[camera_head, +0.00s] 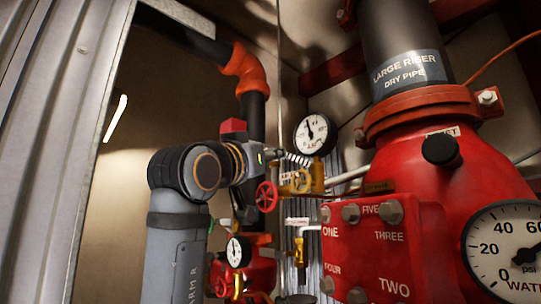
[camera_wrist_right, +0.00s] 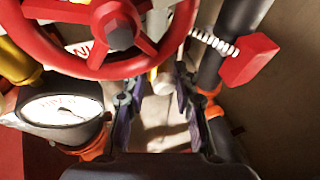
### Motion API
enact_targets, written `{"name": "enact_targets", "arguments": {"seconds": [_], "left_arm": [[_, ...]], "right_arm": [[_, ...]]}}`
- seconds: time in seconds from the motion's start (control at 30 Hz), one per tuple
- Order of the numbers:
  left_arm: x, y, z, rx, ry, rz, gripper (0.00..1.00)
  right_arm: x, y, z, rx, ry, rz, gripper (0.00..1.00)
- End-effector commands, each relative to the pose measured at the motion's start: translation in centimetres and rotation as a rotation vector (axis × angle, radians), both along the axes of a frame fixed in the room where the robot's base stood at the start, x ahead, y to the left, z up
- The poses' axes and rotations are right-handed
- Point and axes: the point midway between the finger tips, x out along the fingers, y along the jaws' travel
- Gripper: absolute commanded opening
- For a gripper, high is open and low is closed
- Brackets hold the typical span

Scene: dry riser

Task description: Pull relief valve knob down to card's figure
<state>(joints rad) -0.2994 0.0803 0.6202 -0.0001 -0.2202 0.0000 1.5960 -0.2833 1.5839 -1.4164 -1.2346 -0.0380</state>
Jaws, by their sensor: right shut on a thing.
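My right gripper (camera_wrist_right: 157,84) has its two dark fingers either side of a small pale part (camera_wrist_right: 160,78) just behind a red handwheel (camera_wrist_right: 120,30). It is shut on that part, mostly hidden by the wheel and fingers; I cannot tell whether it is the relief valve knob. In the head view my right arm reaches in from below, its wrist beside a coil spring (camera_head: 298,158). The red handwheel there (camera_head: 266,196) hangs below the wrist. A round white gauge (camera_head: 315,134) is above right. I cannot make out a card with a figure. My left gripper is not in view.
A red block (camera_wrist_right: 250,60) sits at the spring's end, close right of the fingers. A gauge (camera_wrist_right: 62,110) is at left. The red riser body (camera_head: 460,175), numbered red plate (camera_head: 385,265) and large water gauge (camera_head: 508,250) fill the right. A ribbed metal post (camera_head: 60,150) stands left.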

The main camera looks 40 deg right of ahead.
Motion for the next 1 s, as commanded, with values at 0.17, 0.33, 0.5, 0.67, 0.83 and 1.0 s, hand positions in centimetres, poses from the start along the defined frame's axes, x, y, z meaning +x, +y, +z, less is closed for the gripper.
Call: {"name": "enact_targets", "arguments": {"seconds": [0.17, 0.33, 0.5, 0.67, 0.83, 1.0], "left_arm": [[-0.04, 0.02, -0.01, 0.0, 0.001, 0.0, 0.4], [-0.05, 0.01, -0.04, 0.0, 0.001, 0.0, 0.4], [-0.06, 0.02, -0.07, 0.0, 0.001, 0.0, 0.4], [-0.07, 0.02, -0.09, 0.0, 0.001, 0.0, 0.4], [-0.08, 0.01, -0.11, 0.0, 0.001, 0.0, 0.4], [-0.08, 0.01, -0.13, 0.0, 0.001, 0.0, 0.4]], "right_arm": [[0.14, 0.79, 0.13, -0.004, -0.001, 0.009, 0.0], [0.12, 1.1, 0.07, -0.002, 0.0, 0.008, 0.0], [0.15, 1.11, -0.01, -0.001, 0.002, 0.009, 0.0], [0.2, 1.11, -0.09, 0.0, 0.003, 0.01, 0.0], [0.23, 1.12, -0.17, 0.001, 0.004, 0.009, 0.0], [0.27, 1.13, -0.26, 0.003, 0.006, 0.01, 0.0]]}}
